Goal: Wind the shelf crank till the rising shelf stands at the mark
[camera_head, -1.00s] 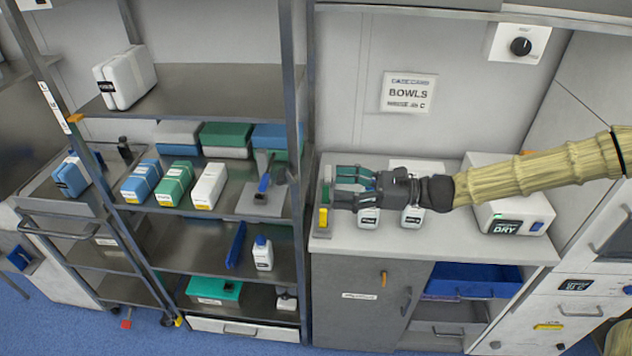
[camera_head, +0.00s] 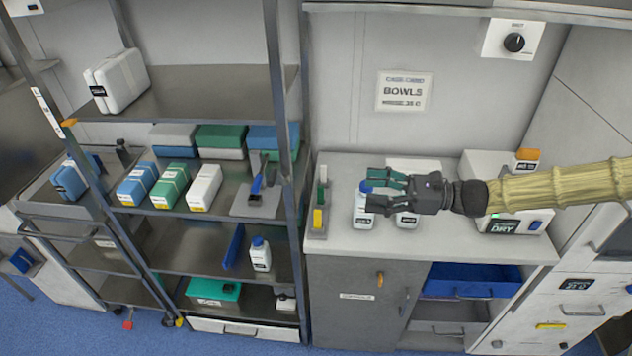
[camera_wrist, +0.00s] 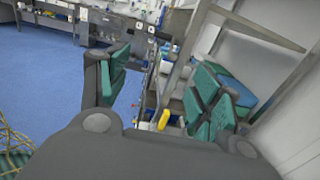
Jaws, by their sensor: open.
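The shelf rack (camera_head: 285,110) stands left of the counter. Its upper shelf (camera_head: 200,88) carries a white case (camera_head: 118,80). An orange tab (camera_head: 68,122) sits at that shelf's left corner, by a white label strip (camera_head: 46,110) on the post; I cannot read a mark there. A grey plate with a blue-handled, dark-topped piece (camera_head: 256,185) is at the right of the middle shelf; I cannot tell whether it is the crank. My gripper (camera_head: 369,190) is open and empty, over the counter, right of the rack and apart from it. Its fingers also show in the wrist view (camera_wrist: 162,90).
White bottles (camera_head: 362,212) stand on the counter (camera_head: 450,240) under my gripper. A grey stand with a yellow block (camera_head: 318,218) is at the counter's left end. A drying unit (camera_head: 490,165) is at right. Boxes (camera_head: 172,185) fill the middle shelf.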

